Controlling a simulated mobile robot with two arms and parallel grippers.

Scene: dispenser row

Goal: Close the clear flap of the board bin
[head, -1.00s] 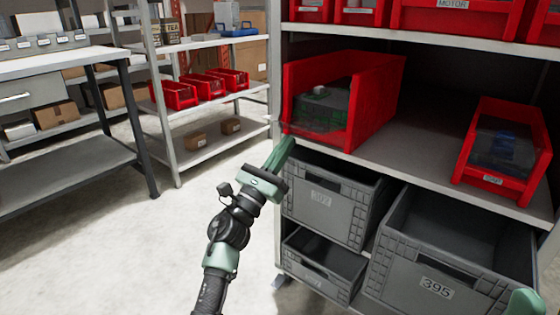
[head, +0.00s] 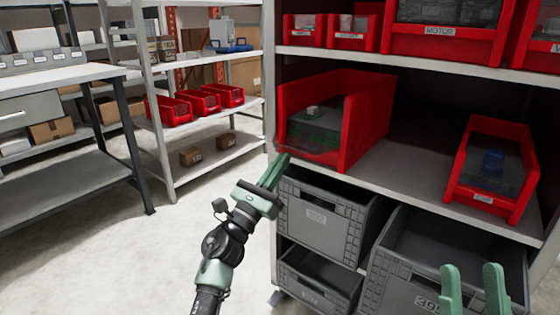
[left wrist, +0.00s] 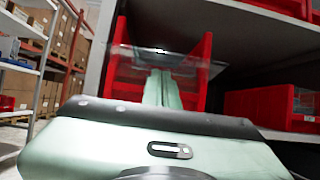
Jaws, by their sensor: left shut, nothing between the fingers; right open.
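A large red bin (head: 362,120) stands at the left of the middle shelf. A dark green item with a small pale block (head: 312,112) shows inside it. A clear flap (left wrist: 125,58) sticks out across the bin's front in the left wrist view; its exact angle is hard to tell. My left gripper (head: 275,170) is shut and empty, just below the bin's lower front left corner. Its fingers (left wrist: 160,85) point at the bin front in the left wrist view; I cannot tell whether they touch the flap. My right gripper (head: 471,275) is open and empty before the lower grey crates.
A smaller red bin (head: 499,170) stands at the shelf's right, with bare shelf (head: 405,172) between. Grey crates (head: 325,217) sit below; one at right (head: 385,270) is pulled out. Red bins (head: 440,32) line the upper shelf. A workbench (head: 55,75) stands left.

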